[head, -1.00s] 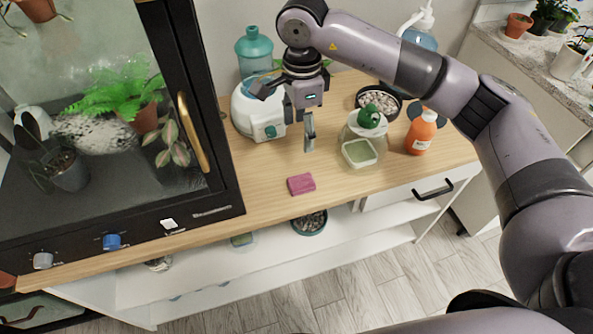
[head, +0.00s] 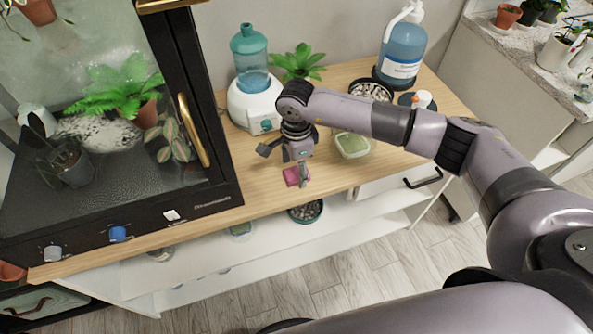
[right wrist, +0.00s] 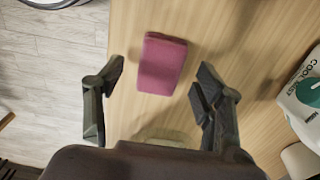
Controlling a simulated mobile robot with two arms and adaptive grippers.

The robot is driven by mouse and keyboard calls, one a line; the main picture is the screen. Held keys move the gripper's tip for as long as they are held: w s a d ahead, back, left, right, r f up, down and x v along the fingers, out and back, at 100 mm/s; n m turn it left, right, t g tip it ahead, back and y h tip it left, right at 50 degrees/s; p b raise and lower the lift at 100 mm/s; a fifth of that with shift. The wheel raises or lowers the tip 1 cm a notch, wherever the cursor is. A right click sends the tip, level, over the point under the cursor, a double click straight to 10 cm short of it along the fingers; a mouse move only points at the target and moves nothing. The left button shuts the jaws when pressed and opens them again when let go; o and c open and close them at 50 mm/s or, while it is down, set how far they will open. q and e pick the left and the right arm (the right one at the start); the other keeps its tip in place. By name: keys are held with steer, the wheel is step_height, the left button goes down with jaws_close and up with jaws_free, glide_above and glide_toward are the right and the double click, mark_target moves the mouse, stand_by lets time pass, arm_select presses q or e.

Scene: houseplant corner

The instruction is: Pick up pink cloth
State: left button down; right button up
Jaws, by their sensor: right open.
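The pink cloth (head: 291,176) is a small folded pad lying flat on the wooden tabletop near its front edge. In the right wrist view the cloth (right wrist: 162,64) lies just beyond and between the fingertips. My right gripper (head: 303,178) is open, with its fingers pointing down over the cloth's right side in the head view; it partly covers the cloth. In the right wrist view the open fingers of the gripper (right wrist: 158,85) hold nothing. I cannot tell how high they are above the cloth. My left gripper is not in view.
A white humidifier with a teal tank (head: 250,75) stands behind the cloth. A shallow green-filled dish (head: 352,146) sits to the right. A glass terrarium cabinet (head: 215,196) stands at the left. Bare tabletop (head: 232,190) lies left of the cloth.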

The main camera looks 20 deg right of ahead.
mark_target(297, 171)
steer(key=shift+f, duration=0.9)
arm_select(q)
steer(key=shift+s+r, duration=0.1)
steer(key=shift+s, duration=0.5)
arm_select(e)
steer(key=c, duration=1.1)
